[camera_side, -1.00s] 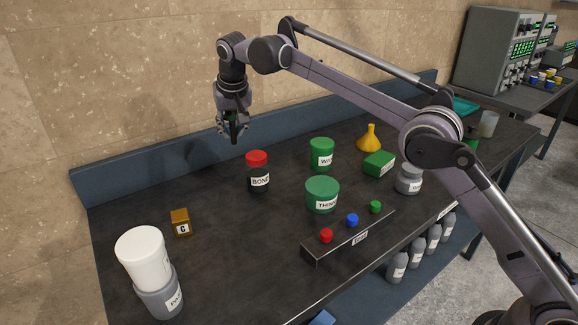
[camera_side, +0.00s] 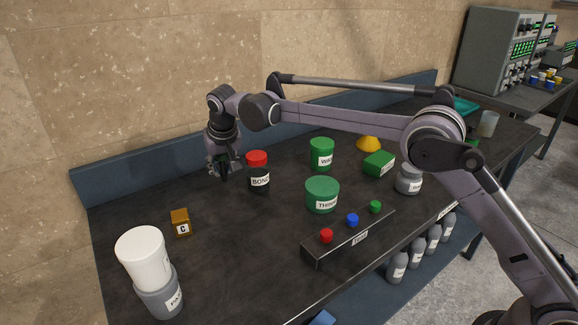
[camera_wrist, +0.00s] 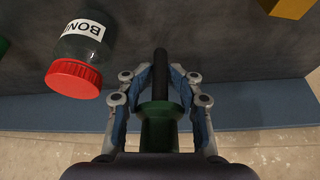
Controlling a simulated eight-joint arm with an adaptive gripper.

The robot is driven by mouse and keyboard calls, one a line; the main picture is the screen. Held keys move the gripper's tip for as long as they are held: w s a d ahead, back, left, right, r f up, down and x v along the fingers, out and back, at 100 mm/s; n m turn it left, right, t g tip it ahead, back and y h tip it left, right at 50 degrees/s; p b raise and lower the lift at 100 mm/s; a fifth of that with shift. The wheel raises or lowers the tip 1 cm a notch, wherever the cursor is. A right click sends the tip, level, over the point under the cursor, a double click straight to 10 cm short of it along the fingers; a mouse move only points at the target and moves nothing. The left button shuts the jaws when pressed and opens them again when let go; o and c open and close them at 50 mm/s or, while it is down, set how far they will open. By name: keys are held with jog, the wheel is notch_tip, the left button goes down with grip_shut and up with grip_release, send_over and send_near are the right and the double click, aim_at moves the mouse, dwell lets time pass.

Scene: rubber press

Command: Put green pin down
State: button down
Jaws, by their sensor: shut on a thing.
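My gripper (camera_wrist: 160,88) is shut on the green pin (camera_wrist: 160,130) in the wrist view. The pin has a wide green body between the fingers and a dark narrow shaft that points out past the fingertips. In the side view my gripper (camera_side: 224,172) hangs pointing down, low over the rear left of the bench, just left of the BOND jar. The pin is mostly hidden by the fingers there. I cannot tell whether its tip touches the bench.
The red-lidded BOND jar (camera_side: 259,172) stands close to the gripper's right. An orange block marked C (camera_side: 181,223) is in front and to the left. The green THINNER tub (camera_side: 322,195) and a rack with red, blue and green knobs (camera_side: 350,235) stand farther right. Dark bench between is bare.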

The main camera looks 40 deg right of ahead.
jog(key=shift+f, duration=3.2)
jog(key=c, duration=0.9)
grip_release()
jog(key=shift+f, duration=0.1)
jog(key=shift+o, duration=0.2)
